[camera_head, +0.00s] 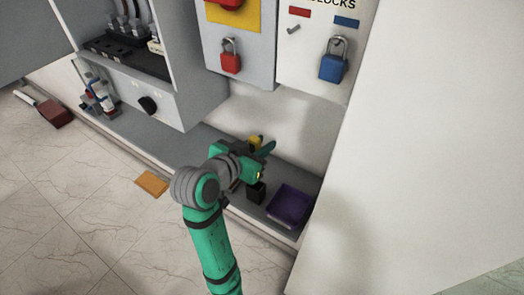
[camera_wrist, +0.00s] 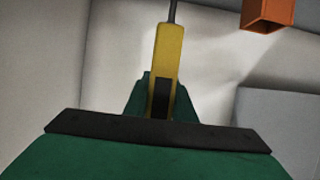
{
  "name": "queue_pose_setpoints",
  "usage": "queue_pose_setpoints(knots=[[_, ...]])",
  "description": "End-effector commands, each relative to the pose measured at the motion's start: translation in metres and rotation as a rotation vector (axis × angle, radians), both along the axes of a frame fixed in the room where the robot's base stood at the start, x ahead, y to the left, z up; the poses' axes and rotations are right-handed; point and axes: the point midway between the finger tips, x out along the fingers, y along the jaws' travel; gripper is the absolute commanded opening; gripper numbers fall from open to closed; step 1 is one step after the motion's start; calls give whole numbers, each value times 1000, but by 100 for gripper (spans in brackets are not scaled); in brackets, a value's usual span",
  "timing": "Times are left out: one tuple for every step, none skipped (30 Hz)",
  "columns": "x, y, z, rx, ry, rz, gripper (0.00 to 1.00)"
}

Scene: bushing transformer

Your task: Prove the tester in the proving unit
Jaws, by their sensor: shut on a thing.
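My gripper (camera_head: 262,150) is shut on a yellow tester (camera_head: 256,141), above the grey ledge. In the wrist view the tester (camera_wrist: 167,55) sits between my green fingers, with a dark strip on its body and a thin dark probe pointing up out of the picture. A small black block (camera_head: 256,193) stands on the ledge just below my gripper, apart from the tester. It may be the proving unit, but I cannot tell for sure. The probe tip is out of view in the wrist view and too small to make out in the head view.
A purple tray (camera_head: 289,207) lies on the ledge at right. A red padlock (camera_head: 230,57) and a blue padlock (camera_head: 333,62) hang above. Bottles (camera_head: 98,94) stand at left. An orange box-like thing (camera_wrist: 268,14) shows in the wrist view. An orange plate (camera_head: 152,184) lies on the floor.

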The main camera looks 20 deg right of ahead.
Motion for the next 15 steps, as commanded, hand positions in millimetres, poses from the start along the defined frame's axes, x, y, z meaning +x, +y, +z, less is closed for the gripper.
queue_pose_setpoints(knots=[[0, 0, 4, 0, -2, -1, 0], [0, 0, 6, 0, -2, -1, 0], [0, 0, 9, 1, -3, 0, 0], [0, 0, 11, 0, -4, 0, 0], [0, 0, 13, 0, -3, 0, 0], [0, 0, 16, 1, -2, 0, 0], [0, 0, 18, 1, -2, 0, 0], [0, 0, 20, 1, -2, 0, 0], [0, 0, 22, 1, -3, 0, 0], [0, 0, 25, 1, -3, 0, 0], [0, 0, 27, 1, -2, 0, 0], [0, 0, 29, 0, -2, 1, 0], [0, 0, 31, 0, -2, 1, 0], [0, 0, 33, 1, -2, 0, 0], [0, 0, 36, 1, -3, 0, 0]])
